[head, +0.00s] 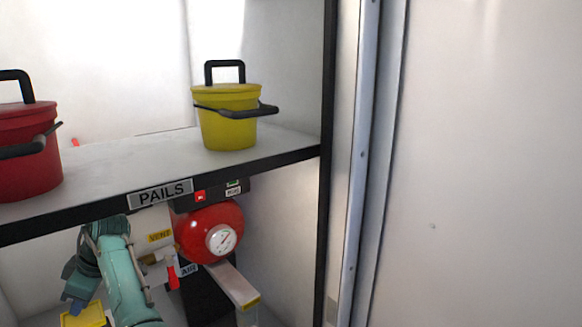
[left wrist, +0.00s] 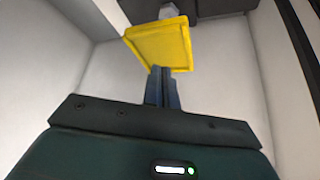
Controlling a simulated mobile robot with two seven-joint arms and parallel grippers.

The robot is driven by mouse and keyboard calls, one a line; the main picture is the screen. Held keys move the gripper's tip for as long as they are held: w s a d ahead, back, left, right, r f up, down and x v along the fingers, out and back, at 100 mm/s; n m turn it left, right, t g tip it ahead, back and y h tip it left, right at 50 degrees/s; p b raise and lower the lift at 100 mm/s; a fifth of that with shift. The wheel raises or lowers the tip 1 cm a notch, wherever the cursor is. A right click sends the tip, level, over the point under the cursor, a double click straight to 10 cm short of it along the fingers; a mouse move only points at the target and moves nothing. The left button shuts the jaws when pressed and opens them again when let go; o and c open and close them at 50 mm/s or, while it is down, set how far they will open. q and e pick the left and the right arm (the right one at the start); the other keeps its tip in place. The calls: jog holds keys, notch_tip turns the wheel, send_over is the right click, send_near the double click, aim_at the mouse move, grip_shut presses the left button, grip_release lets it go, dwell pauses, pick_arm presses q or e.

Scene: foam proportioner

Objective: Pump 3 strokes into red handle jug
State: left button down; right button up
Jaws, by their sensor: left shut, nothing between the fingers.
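My left gripper (head: 74,304) is under the shelf at the lower left of the head view, pointing down. In the left wrist view its fingers (left wrist: 163,86) are shut with nothing between them. Their tips are at the near edge of a flat yellow plate (left wrist: 158,42); I cannot tell whether they touch it. A yellow piece (head: 85,317) shows beside the gripper in the head view, cut by the frame's bottom edge. A red round tank (head: 209,232) with a white gauge (head: 221,240) is to the right of my arm. No red-handled jug is visible. My right gripper is out of view.
A shelf marked PAILS (head: 160,193) runs above the gripper, carrying a red pail (head: 25,150) and a yellow pail (head: 227,118). A red lever (head: 173,277) and a yellow-tipped bar (head: 236,286) are right of my arm. A black post (head: 328,150) bounds the right.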

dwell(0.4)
pick_arm(q)
jog(key=shift+r, duration=2)
